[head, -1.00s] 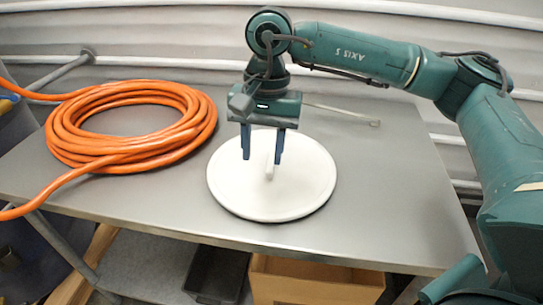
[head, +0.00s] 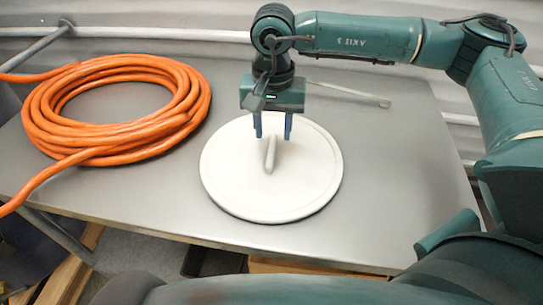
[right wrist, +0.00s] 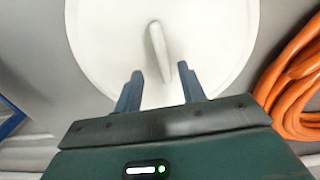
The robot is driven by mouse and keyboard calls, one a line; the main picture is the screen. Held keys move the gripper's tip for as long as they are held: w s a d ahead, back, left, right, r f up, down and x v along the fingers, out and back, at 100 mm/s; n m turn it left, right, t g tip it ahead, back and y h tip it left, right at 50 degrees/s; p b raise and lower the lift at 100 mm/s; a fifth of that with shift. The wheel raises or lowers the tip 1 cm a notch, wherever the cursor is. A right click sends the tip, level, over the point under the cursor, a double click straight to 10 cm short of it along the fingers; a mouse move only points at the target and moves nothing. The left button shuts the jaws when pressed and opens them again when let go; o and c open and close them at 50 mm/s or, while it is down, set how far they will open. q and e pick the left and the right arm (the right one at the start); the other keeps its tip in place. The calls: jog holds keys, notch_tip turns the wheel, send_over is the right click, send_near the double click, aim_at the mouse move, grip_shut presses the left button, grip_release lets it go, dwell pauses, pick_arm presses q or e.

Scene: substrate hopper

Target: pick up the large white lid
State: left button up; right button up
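The large white lid (head: 230,180) is a round disc with a raised rim, lying flat on the grey table. An upright bar handle (head: 270,155) stands at its middle. My right gripper (head: 273,136) is open and points down over the far part of the lid, with its blue fingers just beyond the handle. In the right wrist view the lid (right wrist: 100,45) fills the upper middle, and the handle (right wrist: 158,48) lies ahead of the gap between the open fingers (right wrist: 161,78). Nothing is between the fingertips. My left gripper is not in view.
A coiled orange hose (head: 125,140) lies on the table (head: 385,190) left of the lid; it also shows in the right wrist view (right wrist: 292,85). A thin metal rod (head: 345,93) lies behind the gripper. The table right of the lid is clear.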

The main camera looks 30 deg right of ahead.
aim_at(271, 149)
notch_tip(271, 149, down, 5)
jog(key=shift+w+a+r+p, duration=0.1)
jog(key=shift+w+p, duration=0.05)
jog(key=shift+p, duration=0.5)
jog(key=shift+f, duration=0.35)
jog(key=shift+f+b, duration=0.2)
jog(key=shift+b, duration=0.2)
grip_shut()
